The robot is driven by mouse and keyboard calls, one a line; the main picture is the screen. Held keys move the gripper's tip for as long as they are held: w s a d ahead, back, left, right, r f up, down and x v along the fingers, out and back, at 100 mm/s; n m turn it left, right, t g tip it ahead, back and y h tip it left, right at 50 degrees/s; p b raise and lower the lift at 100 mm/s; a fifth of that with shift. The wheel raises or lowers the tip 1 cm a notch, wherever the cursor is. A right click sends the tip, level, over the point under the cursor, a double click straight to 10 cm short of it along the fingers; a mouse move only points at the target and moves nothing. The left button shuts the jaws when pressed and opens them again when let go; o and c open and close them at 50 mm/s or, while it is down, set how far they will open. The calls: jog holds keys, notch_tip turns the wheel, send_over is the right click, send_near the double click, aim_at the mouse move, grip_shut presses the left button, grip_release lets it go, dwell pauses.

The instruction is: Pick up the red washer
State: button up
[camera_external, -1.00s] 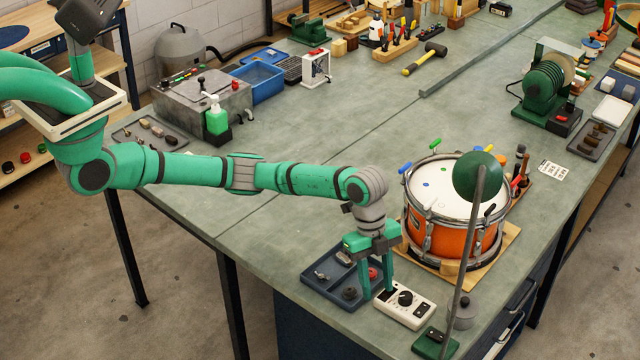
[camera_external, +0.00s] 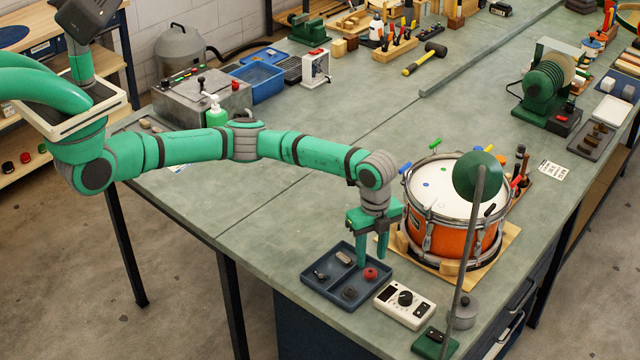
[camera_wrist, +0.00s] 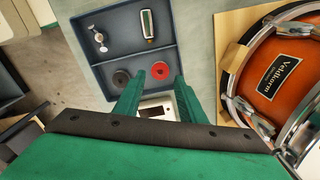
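The red washer (camera_external: 370,274) lies in the right part of a dark blue divided tray (camera_external: 324,289) at the bench's front edge. In the wrist view the red washer (camera_wrist: 160,70) sits in a tray compartment, just beyond my fingertips. My gripper (camera_external: 372,262) is above the tray's back right, close to the washer, pointing down. Its two green fingers are apart with nothing between them; they also show in the wrist view (camera_wrist: 156,92). I cannot tell the exact height of the fingertips over the washer.
The tray also holds a dark round piece (camera_external: 350,293), a metal fitting (camera_external: 320,275) and a small bar (camera_external: 343,257). A white meter (camera_external: 404,304) lies right of the tray. An orange drum (camera_external: 455,237) on a wooden board stands close behind and right of my gripper.

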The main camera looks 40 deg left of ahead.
aim_at(370, 272)
notch_tip(370, 272, down, 5)
jog(key=shift+r, duration=0.1)
jog(key=shift+c, duration=0.3)
jog(key=c, duration=0.8)
